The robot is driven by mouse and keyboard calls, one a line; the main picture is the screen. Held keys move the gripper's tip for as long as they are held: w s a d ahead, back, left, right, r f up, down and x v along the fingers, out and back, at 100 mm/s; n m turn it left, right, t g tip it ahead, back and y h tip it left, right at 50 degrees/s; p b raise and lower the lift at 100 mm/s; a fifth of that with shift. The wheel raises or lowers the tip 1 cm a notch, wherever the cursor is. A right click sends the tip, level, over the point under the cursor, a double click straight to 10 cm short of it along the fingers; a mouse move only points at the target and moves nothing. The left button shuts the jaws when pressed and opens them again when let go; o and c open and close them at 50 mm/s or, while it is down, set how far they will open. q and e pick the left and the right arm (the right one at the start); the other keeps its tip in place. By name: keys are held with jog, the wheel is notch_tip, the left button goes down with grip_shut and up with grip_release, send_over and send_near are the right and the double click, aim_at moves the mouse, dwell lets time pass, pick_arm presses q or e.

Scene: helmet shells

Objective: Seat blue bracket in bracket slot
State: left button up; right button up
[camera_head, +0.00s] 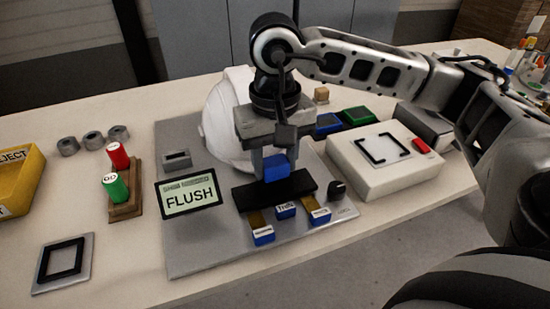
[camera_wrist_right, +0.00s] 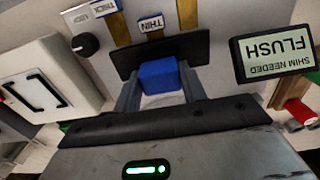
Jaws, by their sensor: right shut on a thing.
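The blue bracket (camera_head: 277,168) shows as a small blue block between the fingers of my right gripper (camera_head: 274,162). The gripper is shut on it and points down, in front of the white helmet shell (camera_head: 218,118). In the right wrist view the blue bracket (camera_wrist_right: 158,76) sits between both fingertips, beside a long black bar (camera_wrist_right: 190,48). In the head view this black bar (camera_head: 300,184) lies just below and in front of the bracket; whether they touch I cannot tell. A small grey slotted block (camera_head: 177,160) stands left of the shell. My left gripper is not in view.
A display reading FLUSH (camera_head: 190,195) stands on the grey plate (camera_head: 200,255). Blue-labelled tabs (camera_head: 286,210) and a black knob (camera_head: 337,188) are at its front. A white box (camera_head: 385,175) is right; red and green cylinders (camera_head: 116,187) stand left.

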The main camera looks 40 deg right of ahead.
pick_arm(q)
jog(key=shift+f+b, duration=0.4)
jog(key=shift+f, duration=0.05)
pick_arm(e)
jog(key=shift+f, duration=0.35)
dwell(0.4)
jog(key=o, duration=0.9)
pick_arm(q)
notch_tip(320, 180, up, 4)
jog(key=p, duration=0.3)
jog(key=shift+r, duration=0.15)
pick_arm(e)
notch_tip(320, 180, up, 16)
